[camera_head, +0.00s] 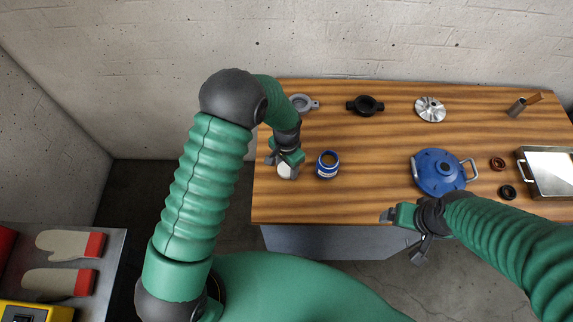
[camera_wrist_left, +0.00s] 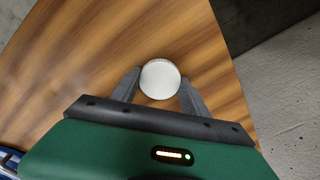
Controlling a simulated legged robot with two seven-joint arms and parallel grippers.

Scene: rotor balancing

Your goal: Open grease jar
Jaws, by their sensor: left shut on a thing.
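The grease jar (camera_head: 327,166) is a blue jar with a white label, upright on the wooden table. Its top is open and shows a brownish inside. Its round white lid (camera_head: 286,171) is off, to the left of the jar near the table's left edge. My left gripper (camera_head: 287,161) is shut on the lid from above. The left wrist view shows the lid (camera_wrist_left: 160,79) between the two fingertips; I cannot tell whether it touches the table. My right gripper (camera_head: 403,234) is empty at the table's front edge, its fingers apart.
A blue housing with handles (camera_head: 438,171), a metal tray (camera_head: 549,178), two small rings, a bladed rotor (camera_head: 430,109), a black clamp-like part (camera_head: 366,105) and a grey one (camera_head: 302,103) are on the table (camera_head: 370,202). The table between jar and housing is clear.

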